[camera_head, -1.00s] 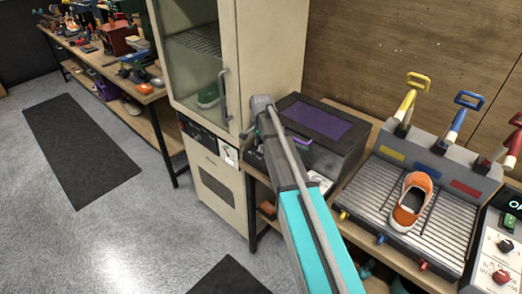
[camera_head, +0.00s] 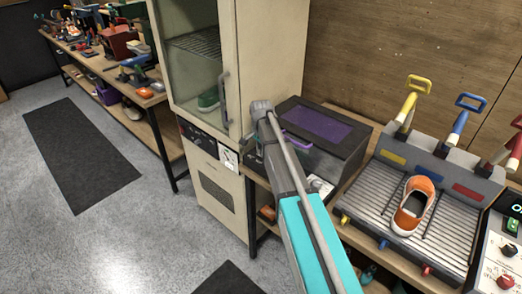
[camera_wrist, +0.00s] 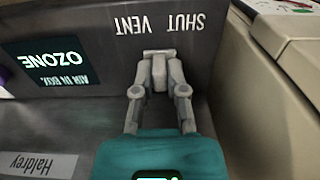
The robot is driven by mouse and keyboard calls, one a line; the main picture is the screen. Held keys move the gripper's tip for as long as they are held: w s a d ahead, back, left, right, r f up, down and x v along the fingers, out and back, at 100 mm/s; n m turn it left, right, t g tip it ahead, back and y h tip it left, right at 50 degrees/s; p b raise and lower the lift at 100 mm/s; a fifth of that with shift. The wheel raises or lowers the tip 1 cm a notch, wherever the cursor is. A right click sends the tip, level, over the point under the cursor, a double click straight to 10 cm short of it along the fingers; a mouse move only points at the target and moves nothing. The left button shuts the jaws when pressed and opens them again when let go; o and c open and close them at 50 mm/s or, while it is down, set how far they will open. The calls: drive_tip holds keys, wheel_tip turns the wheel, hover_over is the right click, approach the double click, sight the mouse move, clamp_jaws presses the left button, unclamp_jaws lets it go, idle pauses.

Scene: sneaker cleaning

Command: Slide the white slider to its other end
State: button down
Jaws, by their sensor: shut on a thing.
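The dark box with a purple window (camera_head: 325,125) stands on the bench beside the cream cabinet. In the wrist view its dark panel (camera_wrist: 95,20) bears the words SHUT and VENT, upside down, and an OZONE label (camera_wrist: 47,62). In the head view my arm hides the box's left end, and the fingertips do not show.
The cream cabinet (camera_head: 272,60) with a glass door stands close on the left of the box. A purple handle (camera_head: 297,141) is on the box's front. To the right, an orange shoe (camera_head: 413,205) sits on a ribbed rack with coloured levers.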

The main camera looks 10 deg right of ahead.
drive_tip(key=shift+s+d, duration=0.75)
drive_tip(key=shift+s, duration=0.3)
drive_tip(key=c, duration=0.7)
unclamp_jaws()
drive_tip(key=shift+w+a, duration=0.1)
drive_tip(key=shift+w, duration=0.05)
drive_tip(key=shift+w+a, duration=0.45)
drive_tip(key=shift+w, duration=0.25)
drive_tip(key=shift+w+a+r+p, duration=0.25)
drive_tip(key=shift+r+p, duration=0.3)
drive_tip(key=shift+p, duration=0.05)
wheel_tip(320, 180, up, 13)
drive_tip(key=p, duration=1.2)
drive_tip(key=shift+f+p, duration=0.15)
drive_tip(key=shift+p, duration=0.2)
